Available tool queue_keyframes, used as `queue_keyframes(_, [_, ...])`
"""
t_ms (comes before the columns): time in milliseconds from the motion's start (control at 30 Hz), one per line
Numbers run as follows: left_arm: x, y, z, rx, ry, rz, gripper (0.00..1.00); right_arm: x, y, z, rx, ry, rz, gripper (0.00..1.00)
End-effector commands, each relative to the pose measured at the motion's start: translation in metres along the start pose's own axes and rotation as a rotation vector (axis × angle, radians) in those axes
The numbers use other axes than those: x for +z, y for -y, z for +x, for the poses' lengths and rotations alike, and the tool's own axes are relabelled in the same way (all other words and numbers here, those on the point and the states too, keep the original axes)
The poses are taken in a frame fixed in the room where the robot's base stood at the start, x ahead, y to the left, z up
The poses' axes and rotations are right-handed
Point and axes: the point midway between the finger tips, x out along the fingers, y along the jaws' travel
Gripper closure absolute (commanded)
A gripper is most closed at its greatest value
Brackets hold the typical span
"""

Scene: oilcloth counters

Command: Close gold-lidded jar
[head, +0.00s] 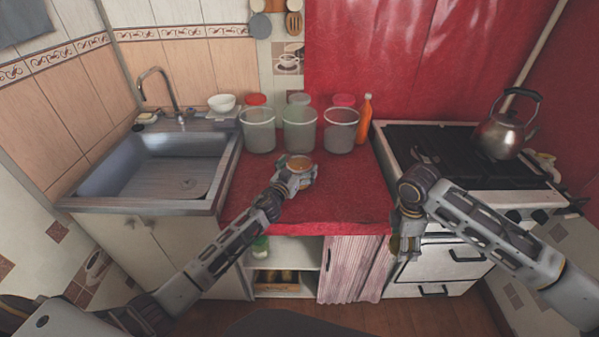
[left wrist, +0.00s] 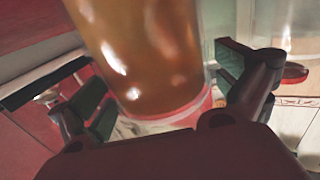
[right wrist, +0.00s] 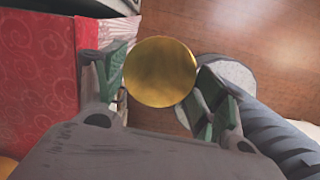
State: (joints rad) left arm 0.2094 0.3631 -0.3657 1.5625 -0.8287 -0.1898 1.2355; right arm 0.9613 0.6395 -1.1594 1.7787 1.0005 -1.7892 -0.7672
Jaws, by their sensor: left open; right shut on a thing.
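An open jar with amber contents (head: 299,162) stands on the red counter. It fills the middle of the left wrist view (left wrist: 150,55). My left gripper (head: 300,177) is open, with its fingers on either side of the jar and a gap visible beside it. My right gripper (head: 405,248) is shut on the round gold lid (right wrist: 160,72). It holds the lid in front of the counter's right end, beside the stove, below the counter top and away from the jar. In the head view the lid is mostly hidden by the gripper.
Three clear canisters (head: 299,130) stand behind the jar, with lids behind them. An orange bottle (head: 365,118) is to their right. The sink (head: 150,165) lies left. The stove (head: 440,150) with a kettle (head: 500,133) lies right. The counter (head: 355,195) right of the jar is clear.

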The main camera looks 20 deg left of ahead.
Motion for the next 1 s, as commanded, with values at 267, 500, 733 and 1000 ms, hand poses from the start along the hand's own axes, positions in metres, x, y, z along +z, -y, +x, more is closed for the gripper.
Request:
queue_keyframes(267, [0.0002,0.0002,0.0037,0.0,0.0,0.001,0.0,0.0,0.0,0.0001,0.0,0.0,0.0,0.4])
queue_keyframes(500, [0.0002,0.0002,0.0036,0.0,0.0,0.001,0.0,0.0,0.0,0.0001,0.0,0.0,0.0,0.4])
queue_keyframes(733, [0.0002,0.0002,0.0035,0.0,0.0,0.001,0.19,0.0,0.0,0.0001,0.0,0.0,0.0,0.4])
queue_keyframes(1000, [0.0002,0.0003,0.0035,0.0,0.0,0.001,0.54,0.0,0.0,0.0001,0.0,0.0,0.0,0.4])
